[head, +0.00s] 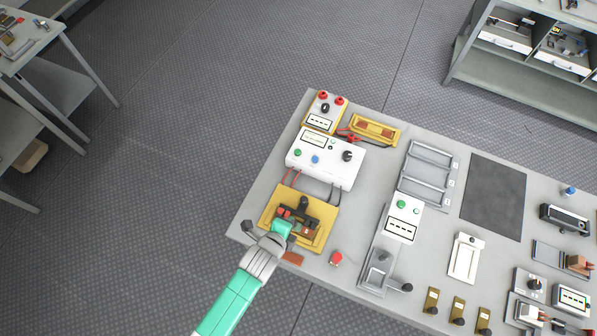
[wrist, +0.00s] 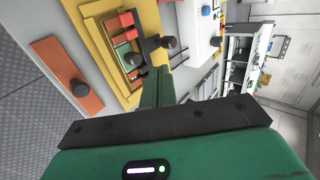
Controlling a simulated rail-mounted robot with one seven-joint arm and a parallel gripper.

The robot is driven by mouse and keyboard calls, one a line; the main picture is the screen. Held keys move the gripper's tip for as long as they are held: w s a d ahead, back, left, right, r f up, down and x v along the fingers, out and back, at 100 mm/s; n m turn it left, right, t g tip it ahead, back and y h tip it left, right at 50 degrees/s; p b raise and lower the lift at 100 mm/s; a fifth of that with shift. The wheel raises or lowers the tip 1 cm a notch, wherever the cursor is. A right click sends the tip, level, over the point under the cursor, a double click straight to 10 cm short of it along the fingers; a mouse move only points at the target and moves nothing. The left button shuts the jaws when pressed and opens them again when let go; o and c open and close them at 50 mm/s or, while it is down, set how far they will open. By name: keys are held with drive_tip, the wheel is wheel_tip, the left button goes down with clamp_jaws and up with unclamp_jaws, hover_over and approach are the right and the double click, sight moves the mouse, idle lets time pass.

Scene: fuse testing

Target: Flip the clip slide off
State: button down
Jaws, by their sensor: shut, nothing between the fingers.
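A yellow fixture (head: 267,218) lies near the left corner of the grey table and carries a dark clip assembly (head: 303,205) with a knob, beside red and brown parts. In the wrist view the yellow fixture (wrist: 91,41) holds red and green blocks and dark bars with round black knobs (wrist: 168,42). I cannot tell for sure which part is the clip slide. My gripper (head: 284,227) is shut and empty, over the near side of the fixture. Its green fingers (wrist: 156,86) point at the clip assembly in the wrist view; contact is unclear. My gripper hides part of the fixture.
A white tester (head: 325,157) stands behind the fixture, wired to it by red and dark leads. An orange-brown plate (wrist: 58,68) with a black knob lies at the fixture's near side. A red button (head: 336,258) is to the right. A dark mat (head: 482,197) lies bare.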

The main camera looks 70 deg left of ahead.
approach(302, 205)
drive_tip(key=x, duration=0.5)
drive_tip(key=shift+w+a+b, duration=0.15)
drive_tip(key=shift+w+b, duration=0.1)
drive_tip(key=shift+b, duration=0.05)
